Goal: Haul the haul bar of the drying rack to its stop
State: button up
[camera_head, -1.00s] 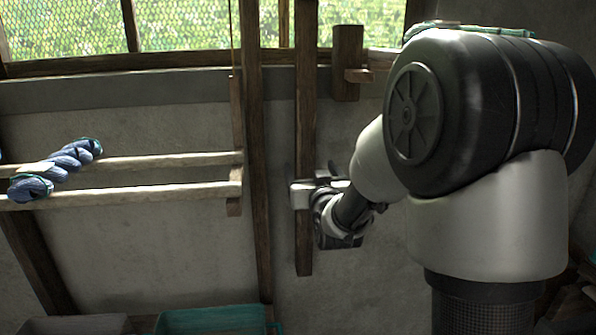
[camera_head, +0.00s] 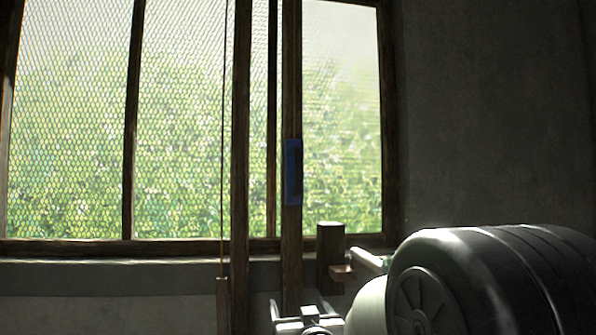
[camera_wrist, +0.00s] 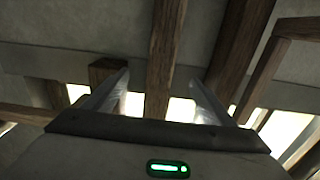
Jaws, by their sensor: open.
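A vertical wooden bar (camera_head: 291,232), which looks like the haul bar, runs up in front of the window, with a blue piece (camera_head: 293,172) on it. My gripper (camera_head: 298,320) is at the bottom edge of the head view, at the bar's lower visible part. In the wrist view my gripper (camera_wrist: 160,80) is open, with a finger on each side of a wooden bar (camera_wrist: 161,45). The fingers stand apart from the bar's sides; I cannot tell how deep it sits between them. The drying rack's poles are out of the head view now; only its upright end (camera_head: 222,300) and cord (camera_head: 223,130) show.
A thicker wooden post (camera_head: 240,150) stands just left of the bar. A wooden block (camera_head: 330,252) with a peg is fixed close to the bar's right, below the window (camera_head: 330,110). Bare wall (camera_head: 480,120) lies to the right.

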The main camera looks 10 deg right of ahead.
aim_at(299, 171)
notch_tip(299, 171, up, 31)
jog(key=p, duration=1.7)
grip_shut()
